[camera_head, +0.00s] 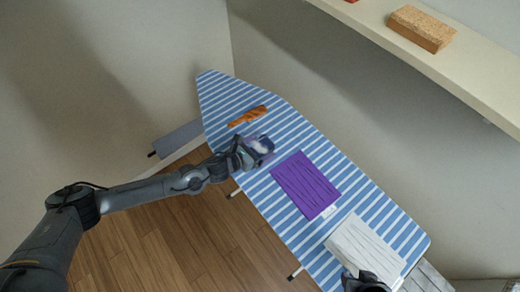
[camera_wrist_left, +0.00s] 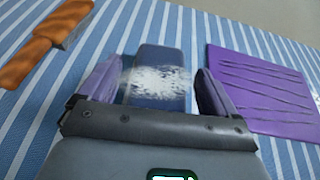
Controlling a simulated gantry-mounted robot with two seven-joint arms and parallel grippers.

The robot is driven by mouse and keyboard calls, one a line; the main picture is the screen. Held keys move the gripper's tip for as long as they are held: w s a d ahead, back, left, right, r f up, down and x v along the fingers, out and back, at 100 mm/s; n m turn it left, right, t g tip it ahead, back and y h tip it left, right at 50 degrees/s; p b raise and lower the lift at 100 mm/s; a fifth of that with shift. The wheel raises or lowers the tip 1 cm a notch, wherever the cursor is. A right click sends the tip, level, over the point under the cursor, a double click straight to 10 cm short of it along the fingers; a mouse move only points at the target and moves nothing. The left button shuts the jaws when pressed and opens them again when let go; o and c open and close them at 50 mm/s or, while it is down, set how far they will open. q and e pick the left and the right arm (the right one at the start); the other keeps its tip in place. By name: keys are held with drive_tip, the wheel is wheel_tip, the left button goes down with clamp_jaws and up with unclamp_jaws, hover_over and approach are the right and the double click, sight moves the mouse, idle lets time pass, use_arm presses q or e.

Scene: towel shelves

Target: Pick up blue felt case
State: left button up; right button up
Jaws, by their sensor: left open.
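The blue felt case (camera_wrist_left: 160,62), dark blue with a frayed white patch across its middle, lies on the striped ironing board. It also shows in the head view (camera_head: 264,144), partly covered by my gripper. My left gripper (camera_wrist_left: 158,82) is open, with one purple-grey finger on each side of the case. The near part of the case is between the fingers and its far end extends beyond them. I cannot tell whether either finger touches it. In the head view my left gripper (camera_head: 256,149) is over the board. A dark part of my right gripper (camera_head: 366,283) shows at the bottom edge.
The blue-striped ironing board (camera_head: 222,88) holds an orange-handled tool (camera_head: 247,116), a purple folded towel (camera_head: 305,184) and a white folded towel (camera_head: 365,246). The purple towel lies right of the case, with a gap. A shelf (camera_head: 465,78) with a cork block (camera_head: 421,28) overhangs at upper right.

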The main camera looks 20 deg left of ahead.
use_arm(q)
drive_tip(key=c, duration=1.1)
drive_tip(key=shift+o, duration=0.2)
